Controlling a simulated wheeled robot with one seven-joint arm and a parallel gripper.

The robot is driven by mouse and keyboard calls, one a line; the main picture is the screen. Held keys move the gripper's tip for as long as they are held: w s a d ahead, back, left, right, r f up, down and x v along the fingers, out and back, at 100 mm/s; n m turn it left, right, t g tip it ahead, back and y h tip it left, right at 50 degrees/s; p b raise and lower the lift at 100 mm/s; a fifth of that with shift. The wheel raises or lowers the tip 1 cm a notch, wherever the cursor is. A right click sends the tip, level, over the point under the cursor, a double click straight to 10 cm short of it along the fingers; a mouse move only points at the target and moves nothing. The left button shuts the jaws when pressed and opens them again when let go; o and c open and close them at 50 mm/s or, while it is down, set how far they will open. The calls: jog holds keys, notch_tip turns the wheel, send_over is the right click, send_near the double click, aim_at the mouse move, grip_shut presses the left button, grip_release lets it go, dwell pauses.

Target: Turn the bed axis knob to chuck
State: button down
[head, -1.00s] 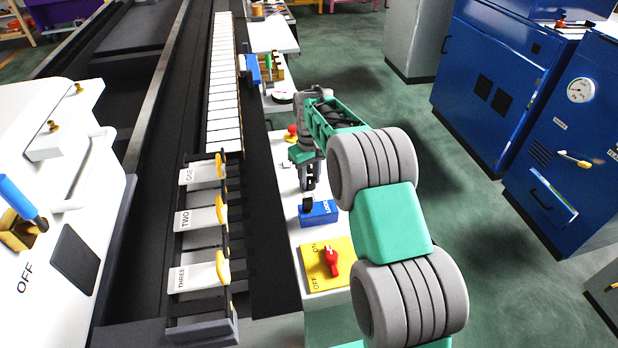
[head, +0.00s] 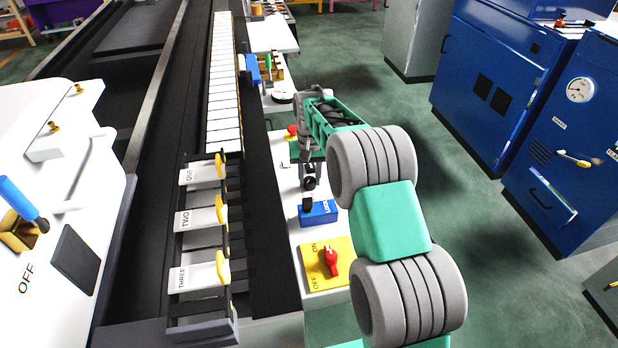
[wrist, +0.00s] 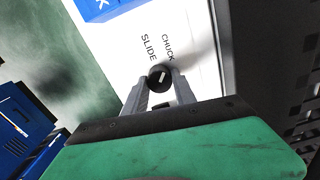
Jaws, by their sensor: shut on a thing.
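The bed axis knob (wrist: 156,80) is small, round and black with a white pointer mark. It sits on a white panel (wrist: 194,40) below the printed words SLIDE and CHUCK. In the wrist view its mark leans up and to the right, toward the CHUCK side. My gripper (wrist: 160,78) is shut on the knob, with one grey finger on each side. In the head view my gripper (head: 309,178) is over the white console, just behind the blue lock block (head: 322,213); the knob is hard to make out there.
A yellow ON/OFF plate with a red switch (head: 331,261) is nearer on the console. A red button (head: 292,131) stands behind my gripper. The dark rack with levers ONE, TWO and THREE (head: 200,219) is to the left. Green floor lies to the right.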

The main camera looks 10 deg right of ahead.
aim_at(309, 179)
jog(key=c, duration=1)
grip_release()
notch_tip(309, 179, up, 8)
jog(key=shift+f+b, duration=0.1)
jog(key=shift+b, duration=0.2)
jog(key=s+r+t, duration=0.2)
jog(key=s+r, duration=0.5)
jog(key=s, duration=0.7)
jog(key=shift+n+t, duration=0.6)
jog(key=shift+n, duration=0.2)
jog(key=s+f, duration=0.1)
jog(key=s, duration=0.4)
jog(key=s+f, duration=0.1)
jog(key=s, duration=0.4)
jog(key=s+f, duration=0.2)
jog(key=s, duration=0.3)
jog(key=shift+a+p, duration=0.15)
jog(key=shift+p, duration=0.2)
